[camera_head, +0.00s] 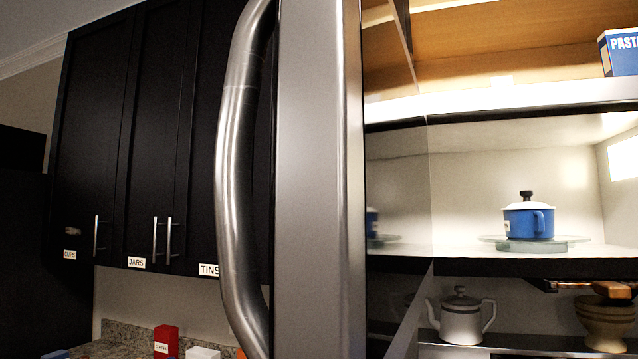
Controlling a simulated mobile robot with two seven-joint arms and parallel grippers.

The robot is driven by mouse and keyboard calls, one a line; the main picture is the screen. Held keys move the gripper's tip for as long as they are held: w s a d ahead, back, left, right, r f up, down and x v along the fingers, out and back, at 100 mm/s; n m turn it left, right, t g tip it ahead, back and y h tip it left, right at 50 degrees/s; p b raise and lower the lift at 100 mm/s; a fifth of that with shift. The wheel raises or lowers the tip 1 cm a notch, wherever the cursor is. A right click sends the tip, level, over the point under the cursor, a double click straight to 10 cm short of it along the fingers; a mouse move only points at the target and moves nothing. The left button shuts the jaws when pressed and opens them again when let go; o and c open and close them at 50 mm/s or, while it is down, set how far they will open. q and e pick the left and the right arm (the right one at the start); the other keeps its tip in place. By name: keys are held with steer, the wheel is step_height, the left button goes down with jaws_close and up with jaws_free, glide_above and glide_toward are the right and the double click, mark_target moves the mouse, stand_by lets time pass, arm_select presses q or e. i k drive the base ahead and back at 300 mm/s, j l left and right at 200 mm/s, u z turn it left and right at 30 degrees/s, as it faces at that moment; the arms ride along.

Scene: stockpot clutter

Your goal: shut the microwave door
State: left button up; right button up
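The microwave door (318,180) stands wide open, seen nearly edge-on close in front of the camera in the head view. Its curved metal handle (236,180) bulges to the left. The lit microwave interior (470,180) is open to the right of the door. Inside, a blue pot with a white lid and dark knob (528,219) sits on the glass turntable (560,244). The door's inner face mirrors part of the interior. Neither of my grippers shows in the head view.
Dark cabinets (120,140) labelled CUPS, JARS and TINS hang at left. A red box (166,341) and a white box (203,353) stand on the granite counter below. Under the microwave are a teapot (461,319) and bowls (604,325). An open wooden shelf with a blue pasta box (620,52) is above.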

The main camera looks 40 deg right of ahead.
mark_target(351, 263)
steer(key=i+j+z, duration=0.35)
steer(key=i+j, duration=0.3)
steer(key=z, duration=2.25)
steer(key=j+u, duration=0.3)
steer(key=u, duration=0.15)
steer(key=k, duration=0.05)
